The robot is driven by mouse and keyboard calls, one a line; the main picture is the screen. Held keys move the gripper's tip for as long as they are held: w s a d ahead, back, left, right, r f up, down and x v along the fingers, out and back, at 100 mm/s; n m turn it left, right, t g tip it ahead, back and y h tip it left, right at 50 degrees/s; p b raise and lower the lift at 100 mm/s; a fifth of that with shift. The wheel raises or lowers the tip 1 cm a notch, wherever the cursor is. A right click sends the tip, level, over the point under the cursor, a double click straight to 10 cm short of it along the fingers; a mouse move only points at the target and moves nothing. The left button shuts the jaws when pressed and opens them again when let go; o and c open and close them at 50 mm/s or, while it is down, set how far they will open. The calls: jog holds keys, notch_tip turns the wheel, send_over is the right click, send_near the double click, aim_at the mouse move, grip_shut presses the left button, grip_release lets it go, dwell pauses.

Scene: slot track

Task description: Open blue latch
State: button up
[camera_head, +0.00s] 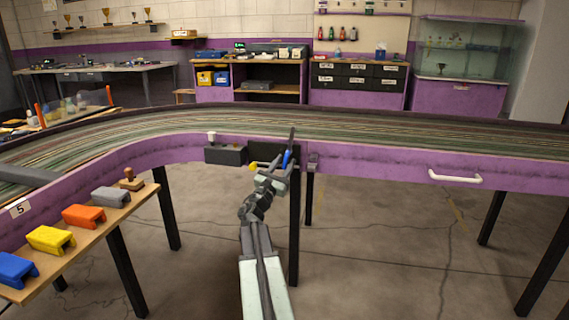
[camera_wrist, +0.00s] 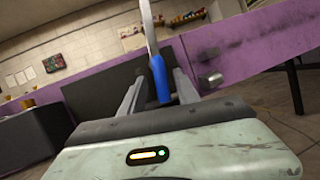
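The blue latch (camera_head: 287,158) is at the right end of a dark panel (camera_head: 268,153) on the purple track wall. It has a blue grip and a grey bar that points up, leaning slightly. In the wrist view the blue grip (camera_wrist: 159,78) appears between the two fingers of my gripper (camera_wrist: 160,75), with a small gap showing on each side. My gripper (camera_head: 278,168) is open at the latch in the head view. Contact with the grip cannot be made out. A yellow-tipped part (camera_head: 254,167) shows at the panel's left end.
A dark box (camera_head: 226,154) sticks out from the wall left of the panel. A metal bracket (camera_head: 313,162) is just right of the latch, and a white handle (camera_head: 455,178) is farther right. A side shelf (camera_head: 130,204) holds coloured blocks. Table legs stand below.

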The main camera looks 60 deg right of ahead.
jog(key=w+b+v, duration=0.1)
jog(key=b+v, duration=0.1)
jog(key=v, duration=0.5)
jog(key=shift+s+a+f+b, duration=0.15)
jog(key=shift+s+a+b, duration=0.25)
jog(key=shift+s, duration=0.15)
